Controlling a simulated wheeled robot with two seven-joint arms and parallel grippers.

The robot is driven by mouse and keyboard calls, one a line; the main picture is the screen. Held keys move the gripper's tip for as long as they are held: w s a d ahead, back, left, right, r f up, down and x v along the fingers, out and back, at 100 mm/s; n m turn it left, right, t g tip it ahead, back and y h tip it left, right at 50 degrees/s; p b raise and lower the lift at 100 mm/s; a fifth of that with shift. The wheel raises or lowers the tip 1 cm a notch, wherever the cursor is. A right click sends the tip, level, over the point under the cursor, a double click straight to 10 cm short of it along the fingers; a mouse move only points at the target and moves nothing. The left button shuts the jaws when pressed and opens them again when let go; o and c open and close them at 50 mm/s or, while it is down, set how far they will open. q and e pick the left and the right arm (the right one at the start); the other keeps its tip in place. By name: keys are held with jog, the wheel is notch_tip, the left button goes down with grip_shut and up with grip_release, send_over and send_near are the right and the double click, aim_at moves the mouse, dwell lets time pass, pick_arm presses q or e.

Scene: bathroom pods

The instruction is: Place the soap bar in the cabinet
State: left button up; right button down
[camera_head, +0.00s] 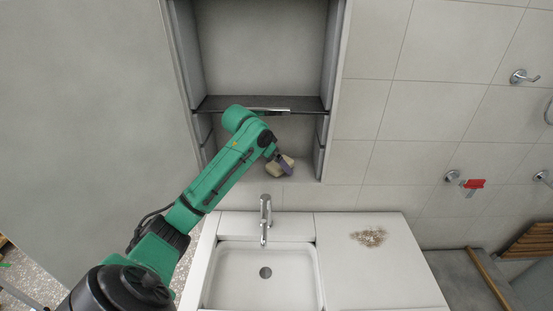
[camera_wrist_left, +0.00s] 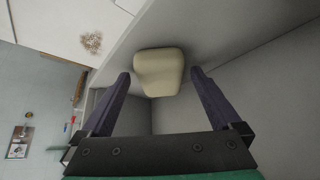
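The cream soap bar (camera_head: 273,169) is in the lower compartment of the open wall cabinet (camera_head: 300,179), near its front edge and under the dark shelf. My left gripper (camera_head: 285,163) reaches into this compartment, and its purple fingers partly cover the soap bar. In the left wrist view, the soap bar (camera_wrist_left: 159,72) shows between and just past the fingertips. The left gripper (camera_wrist_left: 160,76) is open, with a gap on each side of the soap bar. The soap bar appears to rest on the cabinet floor. My right gripper is not in view.
The dark shelf (camera_head: 215,103) with a shiny front edge lies above my left gripper. Cabinet walls close in on both sides. Below are the faucet (camera_head: 264,214), the sink (camera_head: 235,270) and a white counter (camera_head: 380,275) with a brown stain (camera_head: 369,237).

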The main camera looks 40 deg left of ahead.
pick_arm(q)
jog(key=shift+w, duration=0.1)
jog(key=shift+r, duration=0.45)
jog(key=v, duration=0.5)
jog(key=s+a+b, duration=0.1)
jog(key=s+b, duration=0.2)
jog(key=s, duration=0.9)
jog(key=shift+a+f, duration=0.2)
jog(key=shift+a, duration=0.05)
